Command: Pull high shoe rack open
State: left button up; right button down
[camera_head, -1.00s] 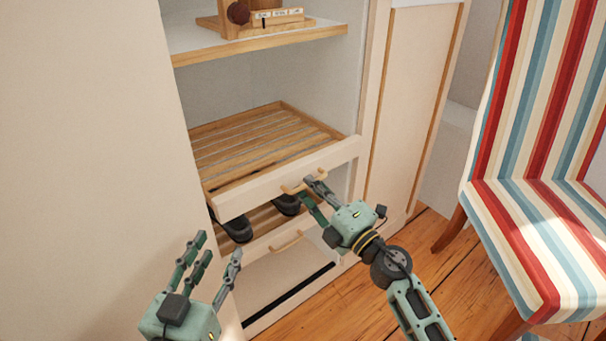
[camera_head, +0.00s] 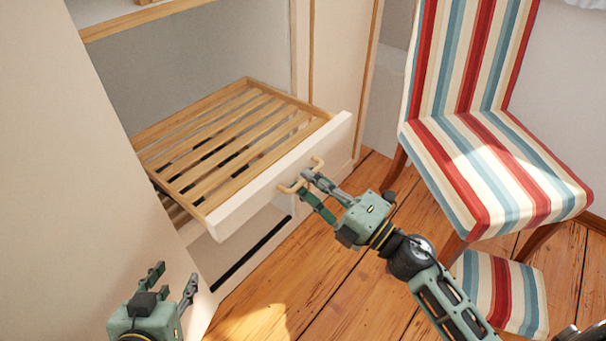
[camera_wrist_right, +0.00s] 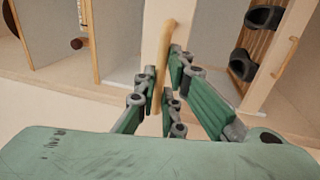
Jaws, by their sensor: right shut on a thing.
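The high shoe rack (camera_head: 228,135) is a slatted wooden pull-out with a cream front, standing partly out of the cabinet in the head view. Its wooden handle (camera_head: 293,187) is on the front panel. My right gripper (camera_head: 308,184) is shut on this handle. In the right wrist view the handle (camera_wrist_right: 164,62) passes between the fingers of my right gripper (camera_wrist_right: 163,90). My left gripper (camera_head: 172,279) is empty at the lower left, apart from the rack, with its fingers spread.
The cream cabinet (camera_head: 70,150) encloses the rack. A striped chair (camera_head: 490,170) stands to the right, with a striped stool (camera_head: 505,295) below it. The wooden floor (camera_head: 300,290) in front of the cabinet is clear. Dark shoes (camera_wrist_right: 262,18) show in the right wrist view.

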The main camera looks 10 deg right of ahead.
jog(key=c, duration=1.9)
grip_release()
jog(key=shift+o, duration=0.2)
jog(key=v, duration=1.2)
